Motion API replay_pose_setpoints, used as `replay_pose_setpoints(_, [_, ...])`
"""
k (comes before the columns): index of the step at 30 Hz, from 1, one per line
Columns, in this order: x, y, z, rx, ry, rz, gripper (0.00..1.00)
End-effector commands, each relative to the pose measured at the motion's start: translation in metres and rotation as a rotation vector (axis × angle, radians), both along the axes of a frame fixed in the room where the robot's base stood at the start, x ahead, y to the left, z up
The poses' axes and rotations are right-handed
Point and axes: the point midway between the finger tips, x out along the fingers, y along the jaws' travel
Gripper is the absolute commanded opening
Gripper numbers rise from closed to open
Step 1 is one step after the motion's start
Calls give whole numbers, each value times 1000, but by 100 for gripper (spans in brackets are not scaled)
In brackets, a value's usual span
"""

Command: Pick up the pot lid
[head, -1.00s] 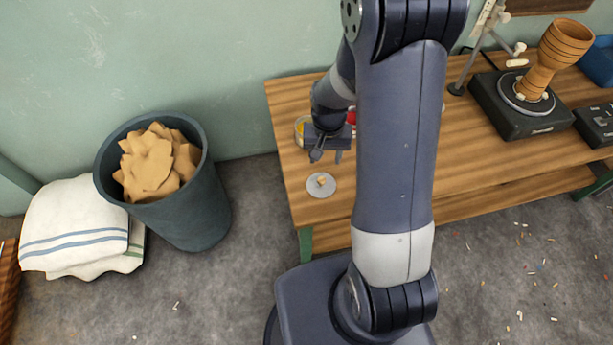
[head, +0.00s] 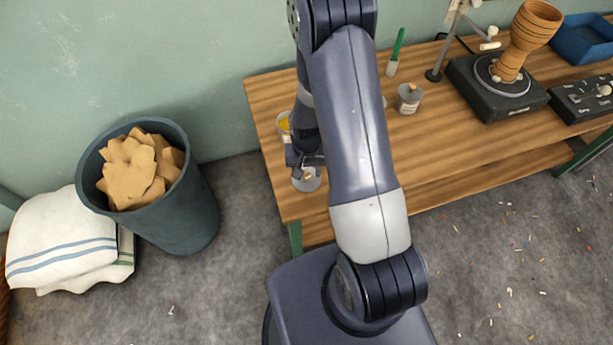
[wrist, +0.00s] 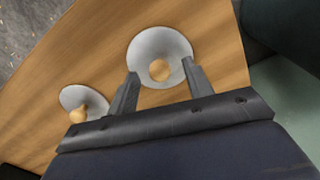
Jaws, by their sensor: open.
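A round grey pot lid (head: 309,184) with a small tan knob lies near the left front corner of the wooden bench (head: 440,145). My gripper (head: 303,168) is open over this lid and partly covers it. In the wrist view, a grey lid (wrist: 160,42) with a round tan knob shows between and beyond the open fingertips of my gripper (wrist: 160,70). The fingers hold nothing; whether they touch the lid I cannot tell. A second similar grey lid (wrist: 72,95) with a tan knob lies to the left in the wrist view. I cannot make it out in the head view.
A container with yellow contents (head: 283,124) stands just behind my gripper. A dark bin (head: 175,220) is left of the bench.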

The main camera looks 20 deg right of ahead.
Motion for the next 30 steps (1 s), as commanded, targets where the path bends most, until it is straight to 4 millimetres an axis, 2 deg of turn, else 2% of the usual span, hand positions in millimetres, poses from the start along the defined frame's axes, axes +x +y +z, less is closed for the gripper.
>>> replay_pose_setpoints(9, [0,0,-4,-1,-2,0,48])
replay_pose_setpoints(27, [0,0,-3,0,-1,0,0])
replay_pose_setpoints(30, [0,0,-3,0,-1,0,0])
